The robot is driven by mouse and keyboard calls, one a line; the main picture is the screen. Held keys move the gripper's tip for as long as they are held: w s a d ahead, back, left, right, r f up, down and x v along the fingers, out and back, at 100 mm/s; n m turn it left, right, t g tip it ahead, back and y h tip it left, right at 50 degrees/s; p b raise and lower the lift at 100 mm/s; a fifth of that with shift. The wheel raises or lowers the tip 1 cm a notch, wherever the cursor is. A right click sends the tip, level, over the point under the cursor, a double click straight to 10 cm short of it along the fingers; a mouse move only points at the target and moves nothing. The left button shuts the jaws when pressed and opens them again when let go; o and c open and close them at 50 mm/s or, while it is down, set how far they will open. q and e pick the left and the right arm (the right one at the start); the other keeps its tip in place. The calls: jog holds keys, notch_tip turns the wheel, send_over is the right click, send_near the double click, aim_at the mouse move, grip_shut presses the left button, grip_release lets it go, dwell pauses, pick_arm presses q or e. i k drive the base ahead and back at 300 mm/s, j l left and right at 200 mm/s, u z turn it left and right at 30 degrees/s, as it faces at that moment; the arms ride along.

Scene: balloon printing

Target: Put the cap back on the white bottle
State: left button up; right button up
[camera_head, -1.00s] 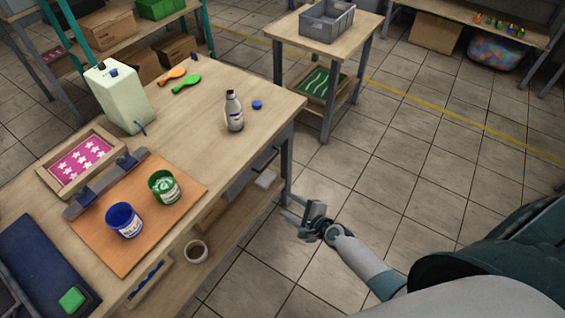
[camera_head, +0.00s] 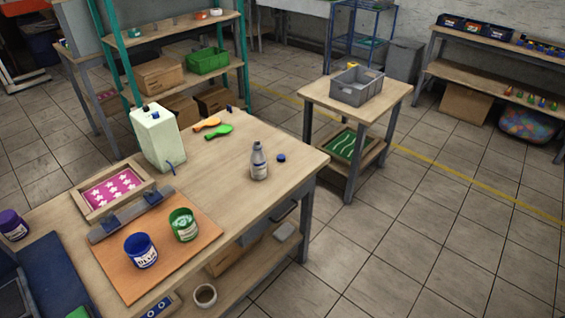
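The white bottle (camera_head: 259,163) stands upright on the wooden workbench (camera_head: 225,172), near its right end. It has a grey label band and a narrow neck. A small blue cap (camera_head: 281,157) lies on the bench just to the right of the bottle, apart from it. Neither of my grippers shows in the head view.
On the bench are green and blue ink jars (camera_head: 183,224) on an orange board (camera_head: 160,250), a pink star screen frame (camera_head: 112,190), a pale green container (camera_head: 158,138) and two balloons (camera_head: 219,131). A side table with a grey bin (camera_head: 356,87) stands behind right. The floor to the right is clear.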

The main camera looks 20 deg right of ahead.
aim_at(258, 160)
jog(key=u, duration=0.4)
jog(key=l+u, duration=0.8)
jog(key=l, duration=0.15)
jog(key=l+u, duration=0.1)
jog(key=l, duration=0.5)
jog(key=k+l, duration=0.1)
jog(key=l, duration=0.45)
jog(key=l+u, duration=0.15)
jog(key=l, duration=0.4)
jog(key=k+l, duration=0.1)
jog(key=l, duration=0.5)
jog(key=k+l+u, duration=0.15)
jog(key=l, duration=0.4)
jog(key=i, duration=0.05)
